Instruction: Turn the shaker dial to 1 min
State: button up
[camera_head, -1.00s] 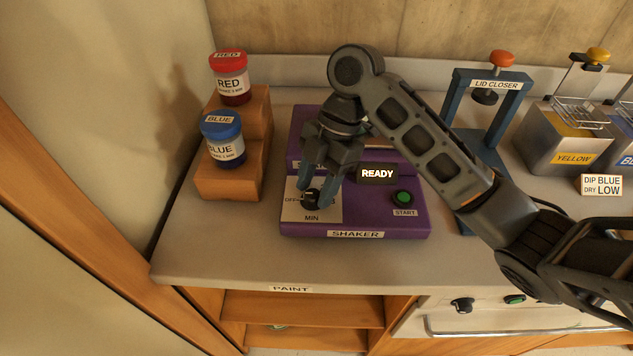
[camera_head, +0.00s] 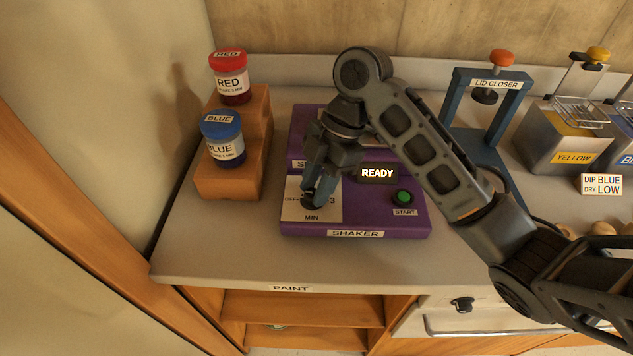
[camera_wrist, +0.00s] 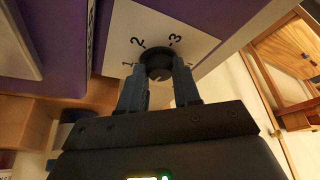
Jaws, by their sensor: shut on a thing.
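The purple shaker (camera_head: 385,222) stands on the counter, its display reading READY. Its black dial (camera_wrist: 157,64) sits on a white plate (camera_head: 328,210) marked OFF, 3 and MIN in the head view; the wrist view shows 1, 2 and 3 around it. My gripper (camera_head: 314,198) points down at the dial. In the wrist view my gripper (camera_wrist: 158,76) is shut on the dial, one blue finger on each side. The fingers mostly hide the dial in the head view. I cannot tell which mark the dial points to.
The green START button (camera_head: 404,198) is right of the dial. A red jar (camera_head: 231,85) and a blue jar (camera_head: 224,145) stand on a wooden step (camera_head: 228,184) to the left. A lid closer (camera_head: 457,115) stands behind right. The counter front is clear.

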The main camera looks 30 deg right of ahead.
jog(key=m, duration=0.1)
jog(key=m+t, duration=0.1)
jog(key=m, duration=0.1)
jog(key=m+t, duration=0.1)
jog(key=m, duration=0.1)
jog(key=shift+s+a+p, duration=0.15)
jog(key=shift+s+p, duration=0.1)
jog(key=shift+p, duration=0.1)
jog(key=shift+s+m+t+h+p, duration=0.1)
jog(key=shift+m+t+h+p, duration=0.3)
jog(key=shift+m, duration=0.8)
jog(key=shift+s+m+t+h+p, duration=0.1)
jog(key=shift+m+t+h+p, duration=0.25)
jog(key=shift+m, duration=0.85)
jog(key=shift+w, duration=0.1)
jog(key=o, duration=1)
jog(key=shift+o, duration=0.2)
